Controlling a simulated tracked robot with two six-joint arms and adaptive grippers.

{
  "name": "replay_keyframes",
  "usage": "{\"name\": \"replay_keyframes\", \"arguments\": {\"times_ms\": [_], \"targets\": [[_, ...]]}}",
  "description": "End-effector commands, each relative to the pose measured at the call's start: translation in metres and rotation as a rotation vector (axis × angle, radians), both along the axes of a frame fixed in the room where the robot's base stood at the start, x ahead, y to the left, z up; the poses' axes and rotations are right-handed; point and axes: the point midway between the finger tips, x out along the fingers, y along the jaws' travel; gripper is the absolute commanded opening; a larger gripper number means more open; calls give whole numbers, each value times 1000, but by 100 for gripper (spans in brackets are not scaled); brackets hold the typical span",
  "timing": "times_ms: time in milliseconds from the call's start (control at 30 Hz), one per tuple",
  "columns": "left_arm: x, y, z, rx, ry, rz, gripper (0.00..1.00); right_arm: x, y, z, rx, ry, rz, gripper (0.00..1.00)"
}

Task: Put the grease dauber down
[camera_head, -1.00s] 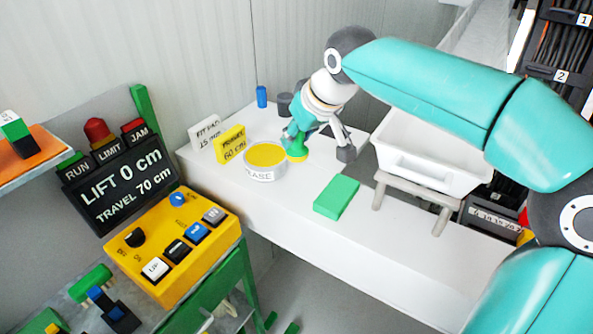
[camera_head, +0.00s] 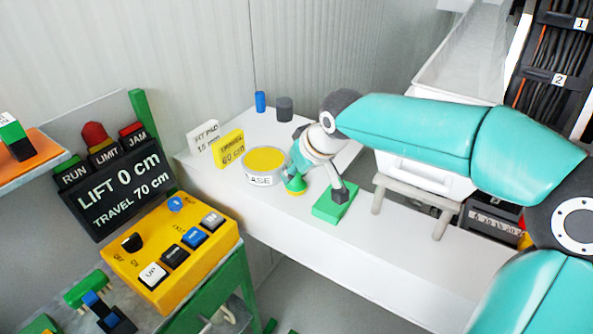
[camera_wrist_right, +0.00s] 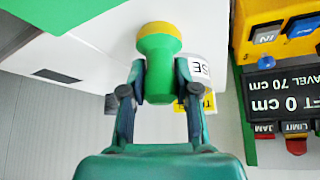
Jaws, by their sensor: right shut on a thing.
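My right gripper (camera_head: 314,183) is shut on the grease dauber, which has a green body and a yellow end (camera_head: 295,188). In the right wrist view the dauber (camera_wrist_right: 157,68) sits between the two fingers (camera_wrist_right: 158,82), its yellow end pointing away from the gripper. The dauber is just right of the round grease tin (camera_head: 265,178) with yellow grease, over the white bench top (camera_head: 225,170). I cannot tell whether its yellow end touches the bench. My left gripper is not in view.
A white bin (camera_head: 425,176) stands to the right. A yellow control box (camera_head: 175,245) is at the left.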

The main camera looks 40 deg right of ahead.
Motion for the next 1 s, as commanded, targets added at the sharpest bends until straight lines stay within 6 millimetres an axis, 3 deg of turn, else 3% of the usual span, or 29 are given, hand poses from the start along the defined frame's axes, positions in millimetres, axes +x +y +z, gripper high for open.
{"name": "replay_keyframes", "arguments": {"times_ms": [33,167,567,767,1000], "targets": [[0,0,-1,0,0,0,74,0,0,-1,0,0,0,36],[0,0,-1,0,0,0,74,0,0,-1,0,0,0,56],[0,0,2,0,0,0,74,-1,0,4,0,-1,0,56],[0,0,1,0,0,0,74,-15,0,27,-1,-6,-1,56],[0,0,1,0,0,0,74,-42,0,70,-1,-6,1,56]]}}
